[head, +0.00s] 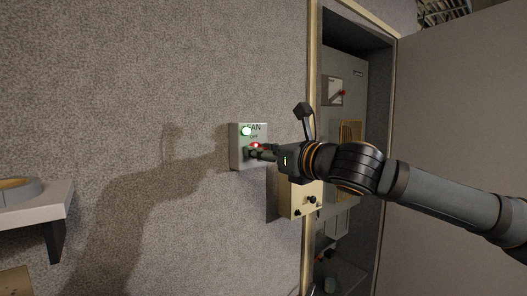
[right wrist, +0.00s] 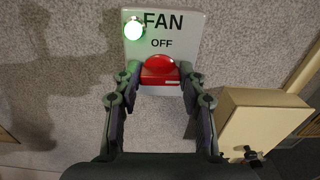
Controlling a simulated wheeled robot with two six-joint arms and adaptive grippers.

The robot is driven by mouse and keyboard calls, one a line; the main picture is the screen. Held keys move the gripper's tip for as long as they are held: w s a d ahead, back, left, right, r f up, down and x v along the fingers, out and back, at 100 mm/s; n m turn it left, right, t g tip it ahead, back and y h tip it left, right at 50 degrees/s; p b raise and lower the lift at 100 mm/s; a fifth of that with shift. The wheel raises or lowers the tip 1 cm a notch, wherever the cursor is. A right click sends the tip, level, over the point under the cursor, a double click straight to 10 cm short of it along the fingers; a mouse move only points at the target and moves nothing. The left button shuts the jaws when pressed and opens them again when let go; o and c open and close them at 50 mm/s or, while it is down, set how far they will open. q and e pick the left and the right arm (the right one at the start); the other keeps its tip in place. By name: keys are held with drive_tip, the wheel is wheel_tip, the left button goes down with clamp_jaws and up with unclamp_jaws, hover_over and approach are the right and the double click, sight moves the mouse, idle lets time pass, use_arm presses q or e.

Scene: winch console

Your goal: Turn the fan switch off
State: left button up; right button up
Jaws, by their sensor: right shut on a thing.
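The fan switch box (head: 235,147) is a pale plate-fronted box on the grey textured wall, marked FAN and OFF; its face also shows in the right wrist view (right wrist: 188,25). A green lamp (right wrist: 134,31) glows at its upper left. The red switch knob (right wrist: 160,71) sits below the word OFF, and shows in the head view (head: 256,145) partly behind the fingers. My right gripper (right wrist: 159,79) is at the box with one finger on each side of the knob, shut on it. The knob's lower part and exact setting are hard to read. My left gripper is not in view.
A beige box (head: 299,203) with dark knobs sits just right of and below the switch. Behind my right arm is an open recess with a grey panel and a red-tipped lever (head: 342,93). A shelf (head: 40,203) juts out at left. The wall between is bare.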

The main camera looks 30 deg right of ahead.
drive_tip(key=shift+a+f+n+p, duration=0.1)
drive_tip(key=shift+n+p, duration=0.05)
drive_tip(key=shift+n, duration=4.15)
drive_tip(key=shift+a+f+n+p, duration=0.1)
drive_tip(key=shift+n+p, duration=0.05)
drive_tip(key=shift+n, duration=4.45)
drive_tip(key=o, duration=1.1)
drive_tip(key=shift+o, duration=0.2)
drive_tip(key=shift+d+r, duration=0.1)
